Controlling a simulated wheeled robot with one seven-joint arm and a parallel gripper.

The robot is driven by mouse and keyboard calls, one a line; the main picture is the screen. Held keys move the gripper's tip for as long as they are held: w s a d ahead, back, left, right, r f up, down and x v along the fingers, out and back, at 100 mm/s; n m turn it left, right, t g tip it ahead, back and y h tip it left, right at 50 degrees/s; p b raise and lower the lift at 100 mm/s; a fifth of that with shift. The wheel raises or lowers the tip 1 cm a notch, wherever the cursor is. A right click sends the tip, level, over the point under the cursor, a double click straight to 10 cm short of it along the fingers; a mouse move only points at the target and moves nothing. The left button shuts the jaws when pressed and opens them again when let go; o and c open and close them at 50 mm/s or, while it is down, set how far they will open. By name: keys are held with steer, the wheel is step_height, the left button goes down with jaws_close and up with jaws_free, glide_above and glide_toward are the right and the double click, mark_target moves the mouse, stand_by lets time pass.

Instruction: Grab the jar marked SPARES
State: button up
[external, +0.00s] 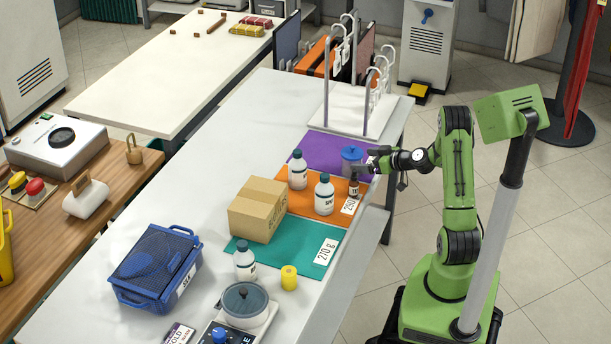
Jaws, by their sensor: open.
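A squat blue-grey jar (351,157) with a lid stands on the purple mat (318,152) on the long grey table. No SPARES marking can be read on it at this size. My gripper (374,160) is open, just right of this jar, its dark fingers pointing left towards it. I cannot tell whether the fingers touch or flank the jar.
White bottles with blue caps (297,172) (324,197) stand left of and below the jar. A cardboard box (257,210), a yellow cylinder (289,278) and a blue basket (157,267) are nearer the front. A white hook rack (352,112) stands behind the jar.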

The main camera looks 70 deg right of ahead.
mark_target(351, 160)
steer(key=x, duration=0.6)
steer(key=shift+w+f, duration=0.25)
steer(key=shift+s+r, duration=0.1)
steer(key=c, duration=1.3)
